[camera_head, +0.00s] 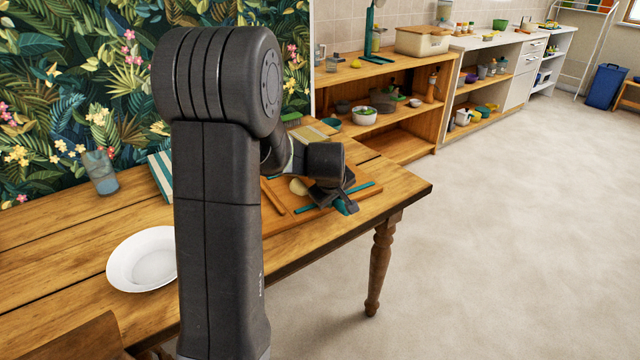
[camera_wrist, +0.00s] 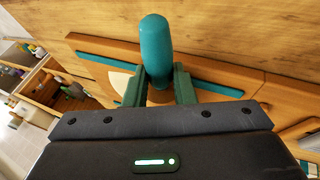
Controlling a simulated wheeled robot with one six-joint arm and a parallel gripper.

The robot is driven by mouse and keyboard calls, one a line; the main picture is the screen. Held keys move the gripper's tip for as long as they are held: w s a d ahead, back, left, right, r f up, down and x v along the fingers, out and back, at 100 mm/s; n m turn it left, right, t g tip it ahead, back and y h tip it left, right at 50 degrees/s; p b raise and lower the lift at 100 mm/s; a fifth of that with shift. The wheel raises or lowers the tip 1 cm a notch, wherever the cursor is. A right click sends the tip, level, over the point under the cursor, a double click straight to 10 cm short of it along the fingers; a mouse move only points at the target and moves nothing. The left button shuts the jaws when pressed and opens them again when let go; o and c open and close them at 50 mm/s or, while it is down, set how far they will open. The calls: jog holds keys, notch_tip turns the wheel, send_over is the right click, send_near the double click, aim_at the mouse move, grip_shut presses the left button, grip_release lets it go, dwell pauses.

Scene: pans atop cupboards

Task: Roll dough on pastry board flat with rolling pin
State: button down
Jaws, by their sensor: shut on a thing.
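The rolling pin has a teal, rounded handle (camera_wrist: 155,45), which stands out between my gripper's fingers (camera_wrist: 158,88) in the wrist view. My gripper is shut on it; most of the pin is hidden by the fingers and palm. In the head view my gripper (camera_head: 343,198) is low over the right part of the wooden pastry board (camera_head: 283,190), which bears teal strips. The pale dough (camera_head: 298,186) lies on the board just left of my gripper, partly hidden. Its edge also shows left of the fingers in the wrist view (camera_wrist: 120,80). I cannot tell whether the pin touches it.
A white plate (camera_head: 140,270) lies on the wooden table (camera_head: 60,235). A glass (camera_head: 100,172) and a teal-striped item (camera_head: 160,175) stand near the wall. A chair back (camera_head: 85,335) is at the front left. Shelves (camera_head: 400,110) with dishes stand behind; the floor on the right is clear.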

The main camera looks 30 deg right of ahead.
jog(key=shift+a+f+b, duration=0.1)
jog(key=shift+a+b, duration=0.85)
jog(key=shift+a, duration=0.9)
jog(key=shift+a+b, duration=0.95)
jog(key=shift+a, duration=1.05)
jog(key=shift+d, duration=0.1)
jog(key=shift+d+r+p, duration=0.25)
jog(key=shift+d+p, duration=0.4)
jog(key=shift+d, duration=0.05)
jog(key=shift+d+p, duration=2.15)
jog(key=shift+d, duration=1.75)
jog(key=shift+s+d+f+p, duration=0.1)
jog(key=shift+d+p, duration=0.3)
jog(key=shift+d, duration=2.95)
jog(key=shift+d+f+p, duration=0.1)
jog(key=shift+d+p, duration=0.3)
jog(key=shift+d, duration=2.9)
jog(key=shift+r, duration=0.1)
